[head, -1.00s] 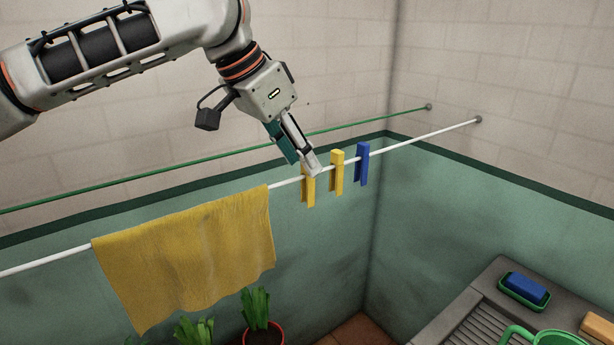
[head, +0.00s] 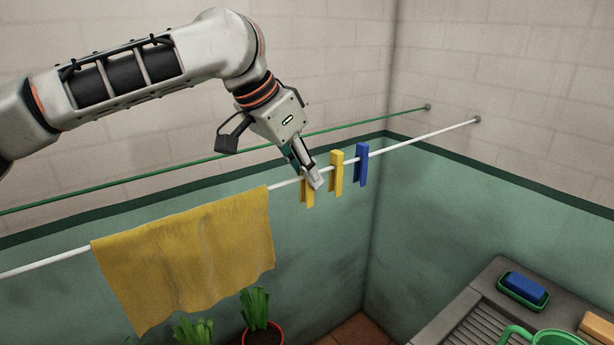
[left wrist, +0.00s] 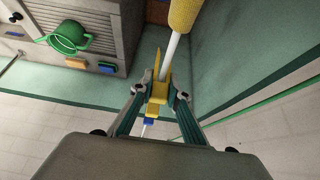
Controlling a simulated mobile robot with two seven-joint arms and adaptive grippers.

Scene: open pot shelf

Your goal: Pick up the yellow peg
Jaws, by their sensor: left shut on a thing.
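A yellow peg (head: 308,199) hangs on the white line (head: 429,137), just right of the yellow cloth. My left gripper (head: 314,182) is shut on this peg from above; the finger covers its upper part in the head view. In the left wrist view the yellow peg (left wrist: 158,94) sits between the two fingers (left wrist: 161,98), with the line running by it. A second yellow peg (head: 336,174) is clipped on the line a little to the right and is not touched. My right gripper is not in view.
A blue peg (head: 361,165) is clipped further right on the line. A yellow cloth (head: 185,258) hangs on the left. A green line (head: 207,174) runs behind. Potted plants (head: 261,325) stand below; a grey sink counter (head: 478,292) with a blue sponge (head: 524,288) is at lower right.

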